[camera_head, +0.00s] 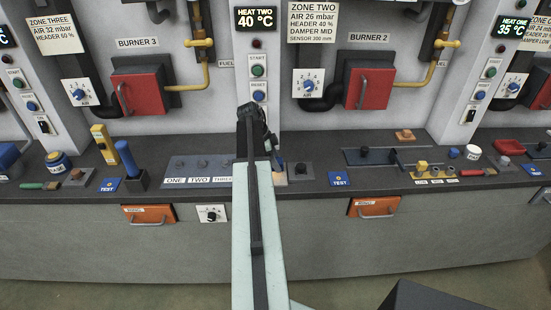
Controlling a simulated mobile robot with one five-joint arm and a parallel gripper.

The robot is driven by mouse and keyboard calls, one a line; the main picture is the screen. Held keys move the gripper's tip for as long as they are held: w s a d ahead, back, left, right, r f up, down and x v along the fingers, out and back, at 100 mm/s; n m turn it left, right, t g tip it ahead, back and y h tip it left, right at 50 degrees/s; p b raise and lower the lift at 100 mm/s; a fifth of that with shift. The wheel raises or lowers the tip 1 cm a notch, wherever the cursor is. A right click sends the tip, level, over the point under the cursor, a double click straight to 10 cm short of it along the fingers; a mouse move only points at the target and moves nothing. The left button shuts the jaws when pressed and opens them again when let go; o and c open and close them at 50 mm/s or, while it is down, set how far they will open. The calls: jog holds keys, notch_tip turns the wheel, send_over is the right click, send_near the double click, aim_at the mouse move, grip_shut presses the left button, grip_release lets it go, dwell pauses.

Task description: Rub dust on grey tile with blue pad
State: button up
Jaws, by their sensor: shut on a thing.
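My gripper (276,160) is at the end of my arm, low over the dark counter, and mostly hidden behind my own arm. It is shut on a small dark blue thing, which seems to be the blue pad; only a sliver shows. Just right of it is a dark grey square piece (300,171) on the counter, beside a pale patch partly behind my arm. I cannot tell for certain whether this is the grey tile. No dust can be made out at this size. Whether the pad touches anything is hidden.
The dark counter (350,180) runs along the wall. On the left stand a blue-handled tool in a dark holder (135,182) and a yellow block (104,145). Red burner doors (369,88) and yellow pipes are behind.

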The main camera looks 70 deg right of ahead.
aim_at(278, 182)
jog(key=shift+s+a, duration=0.3)
jog(key=shift+a, duration=0.3)
jog(key=shift+s+a+f, duration=0.1)
jog(key=shift+s+a, duration=0.2)
jog(key=shift+a, duration=0.3)
jog(key=shift+s+a+r, duration=0.1)
jog(key=shift+s+a, duration=0.2)
jog(key=shift+a, duration=0.3)
jog(key=shift+s+a+f, duration=0.1)
jog(key=shift+s+a, duration=0.2)
jog(key=shift+a, duration=0.3)
jog(key=shift+s+a, duration=0.4)
jog(key=shift+a, duration=0.4)
jog(key=shift+s+a, duration=0.4)
jog(key=shift+a, duration=0.4)
jog(key=shift+w+a, duration=0.15)
jog(key=shift+w, duration=0.2)
jog(key=shift+w+d, duration=0.3)
jog(key=shift+d, duration=0.15)
jog(key=shift+w+d, duration=0.75)
jog(key=shift+d, duration=0.8)
jog(key=shift+w+d, duration=0.75)
jog(key=shift+d, duration=0.85)
jog(key=shift+w+d, duration=0.75)
jog(key=shift+d, duration=0.8)
